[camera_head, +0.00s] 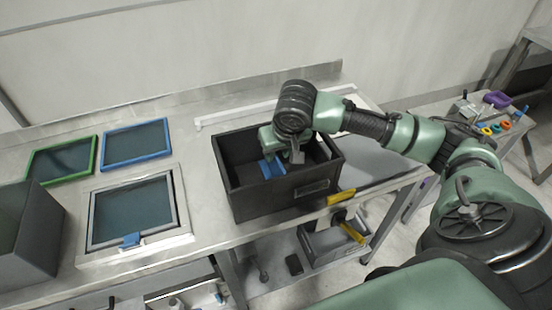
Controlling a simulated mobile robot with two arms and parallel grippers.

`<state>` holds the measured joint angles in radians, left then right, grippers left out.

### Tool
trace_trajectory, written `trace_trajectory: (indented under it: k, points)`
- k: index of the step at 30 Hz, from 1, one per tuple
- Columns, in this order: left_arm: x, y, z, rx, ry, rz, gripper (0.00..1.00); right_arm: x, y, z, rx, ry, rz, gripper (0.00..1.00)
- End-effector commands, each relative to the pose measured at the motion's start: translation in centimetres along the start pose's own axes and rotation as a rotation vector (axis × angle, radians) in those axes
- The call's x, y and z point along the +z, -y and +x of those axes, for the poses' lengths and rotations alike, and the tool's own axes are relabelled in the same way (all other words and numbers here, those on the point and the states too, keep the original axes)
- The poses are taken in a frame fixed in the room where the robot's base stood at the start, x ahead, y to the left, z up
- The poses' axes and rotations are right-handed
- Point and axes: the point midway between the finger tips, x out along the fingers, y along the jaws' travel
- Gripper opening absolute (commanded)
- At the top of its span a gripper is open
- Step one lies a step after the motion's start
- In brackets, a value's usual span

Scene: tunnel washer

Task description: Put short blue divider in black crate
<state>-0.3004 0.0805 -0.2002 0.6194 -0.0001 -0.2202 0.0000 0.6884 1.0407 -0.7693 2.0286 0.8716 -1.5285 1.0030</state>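The black crate (315,195) stands on the metal bench at the middle. A short blue divider (272,168) shows inside the crate, partly covered by my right gripper. My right gripper (284,158) reaches down into the crate from above and is right at the blue divider. Its fingertips are partly hidden, so I cannot tell whether they grip the divider or are apart from it. My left gripper is not in view.
Green-framed (62,160) and blue-framed (135,144) screens lie at the left, behind a grey-framed screen (178,190) with a small blue piece (131,240) at its front edge. A dark grey bin (40,235) stands far left. Yellow handles (341,196) show by the crate's front right.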

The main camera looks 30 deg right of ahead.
Motion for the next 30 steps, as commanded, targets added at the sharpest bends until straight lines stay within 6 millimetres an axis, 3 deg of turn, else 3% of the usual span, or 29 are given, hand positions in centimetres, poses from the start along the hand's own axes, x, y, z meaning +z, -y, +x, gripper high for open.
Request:
trace_trajectory:
  k: [6,12,30]
  points:
    - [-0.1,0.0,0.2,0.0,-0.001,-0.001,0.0,-0.1,0.0,-4.5,0.0,-0.005,-0.001,0.31]
    - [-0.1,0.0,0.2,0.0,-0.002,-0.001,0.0,0.0,0.0,-6.6,-0.001,-0.002,0.0,0.31]
    - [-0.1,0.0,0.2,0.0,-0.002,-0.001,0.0,0.0,0.0,-6.9,0.0,0.0,0.0,0.31]
